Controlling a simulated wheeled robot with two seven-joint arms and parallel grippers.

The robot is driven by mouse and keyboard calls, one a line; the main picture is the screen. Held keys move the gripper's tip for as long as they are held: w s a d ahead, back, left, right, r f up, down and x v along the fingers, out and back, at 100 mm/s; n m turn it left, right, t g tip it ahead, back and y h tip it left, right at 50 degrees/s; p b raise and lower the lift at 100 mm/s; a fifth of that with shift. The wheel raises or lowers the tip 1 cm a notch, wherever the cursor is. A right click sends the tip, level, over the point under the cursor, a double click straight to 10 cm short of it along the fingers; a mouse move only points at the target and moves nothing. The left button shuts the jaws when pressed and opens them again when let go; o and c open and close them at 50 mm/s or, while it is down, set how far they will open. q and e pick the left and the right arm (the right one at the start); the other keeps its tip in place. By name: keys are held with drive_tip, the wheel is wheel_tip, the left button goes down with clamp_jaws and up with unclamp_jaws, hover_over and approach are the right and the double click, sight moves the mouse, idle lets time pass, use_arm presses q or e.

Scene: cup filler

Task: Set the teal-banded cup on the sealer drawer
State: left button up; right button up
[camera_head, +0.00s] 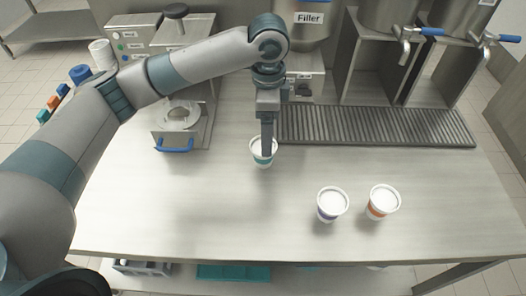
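The teal-banded cup (257,161), white with a teal band and filled with something white, is upright near the middle of the table. My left gripper (266,150) points straight down at this cup, with a finger over its near right side. The gripper hides part of the cup, and I cannot tell whether its fingers are closed on the wall. The sealer (184,80) stands to the left, with its drawer (160,140) pulled out at the front. The drawer has a round opening and a blue handle (175,147). My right gripper is out of view.
A purple-banded cup (331,205) and an orange-banded cup (383,202) stand at the front right. The filler (308,75) and a drip grate (375,127) are behind. Steel urns with blue-handled taps (425,32) stand at the back right. The front left table is clear.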

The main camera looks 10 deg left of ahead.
use_arm(q)
wheel_tip(320, 180, down, 5)
drive_tip(key=shift+f+p, duration=0.2)
drive_tip(key=shift+p, duration=0.5)
drive_tip(key=shift+f, duration=0.45)
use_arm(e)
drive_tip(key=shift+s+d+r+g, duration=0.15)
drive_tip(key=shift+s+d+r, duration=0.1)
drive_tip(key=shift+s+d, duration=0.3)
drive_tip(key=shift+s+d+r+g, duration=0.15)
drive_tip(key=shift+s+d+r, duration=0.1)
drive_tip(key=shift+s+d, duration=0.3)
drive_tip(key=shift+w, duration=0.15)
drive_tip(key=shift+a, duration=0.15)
